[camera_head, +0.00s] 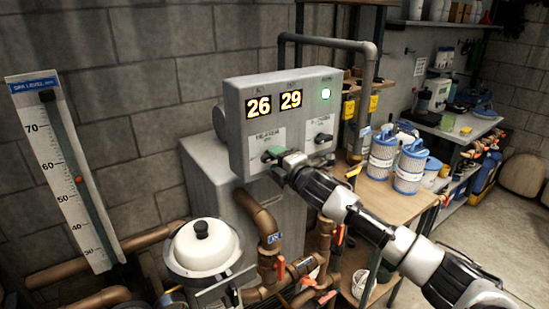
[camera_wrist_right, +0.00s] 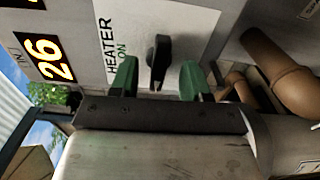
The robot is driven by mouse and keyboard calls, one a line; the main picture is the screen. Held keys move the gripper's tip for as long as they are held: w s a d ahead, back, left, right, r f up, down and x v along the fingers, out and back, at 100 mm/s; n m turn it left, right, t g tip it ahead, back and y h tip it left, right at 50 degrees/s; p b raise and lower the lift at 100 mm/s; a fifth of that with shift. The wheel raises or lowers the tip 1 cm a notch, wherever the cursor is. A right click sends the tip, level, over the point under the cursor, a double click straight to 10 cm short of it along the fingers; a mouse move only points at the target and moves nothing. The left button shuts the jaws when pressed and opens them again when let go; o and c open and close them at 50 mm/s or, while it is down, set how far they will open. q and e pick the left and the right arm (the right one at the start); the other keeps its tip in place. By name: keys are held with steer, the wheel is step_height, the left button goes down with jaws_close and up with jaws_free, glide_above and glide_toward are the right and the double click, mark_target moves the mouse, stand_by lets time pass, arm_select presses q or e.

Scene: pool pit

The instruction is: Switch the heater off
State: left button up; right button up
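The grey control box (camera_head: 236,129) stands in the middle of the head view. The heater knob (camera_wrist_right: 158,62) is a black handle beside a white label reading "HEATER" and "ON" (camera_wrist_right: 112,50). It lies between the two green fingers of my right gripper (camera_wrist_right: 158,80), with a visible gap on each side. The right gripper is open and also shows in the head view (camera_head: 275,154) at the lower front of the box, where it mostly hides the knob. My left gripper is in neither view.
Copper pipes (camera_head: 262,215) run below. A table (camera_head: 378,198) with blue-and-white containers (camera_head: 409,168) stands right.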

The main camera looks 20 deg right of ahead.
steer(key=p+v, duration=0.1)
steer(key=v, duration=0.6)
steer(key=shift+p, duration=0.35)
steer(key=s+d+f+m+g+h+b, duration=0.1)
steer(key=s+d+f+m+g, duration=0.15)
steer(key=f, duration=0.85)
steer(key=s+d+f+m+g+h, duration=0.15)
steer(key=f+m, duration=0.25)
steer(key=f, duration=0.7)
steer(key=s+d+f+m+g+h+b, duration=0.1)
steer(key=d+f+m+h, duration=0.15)
steer(key=f, duration=0.85)
steer(key=s+f+m+g+h+b, duration=0.1)
steer(key=s+f+m+g, duration=0.35)
steer(key=s+f, duration=1.35)
steer(key=s+a+f+m+g, duration=0.1)
steer(key=s+f+m+g, duration=0.1)
steer(key=s+f, duration=0.4)
steer(key=s+a+f+m+g+b, duration=0.1)
steer(key=s+f, duration=0.5)
steer(key=s, duration=1.1)
steer(key=s+a+f+m+g, duration=0.2)
steer(key=s+f, duration=0.4)
steer(key=s, duration=0.6)
steer(key=shift+s+f+m+g, duration=0.2)
steer(key=shift+f+m+g, duration=0.1)
steer(key=shift+m+g, duration=0.5)
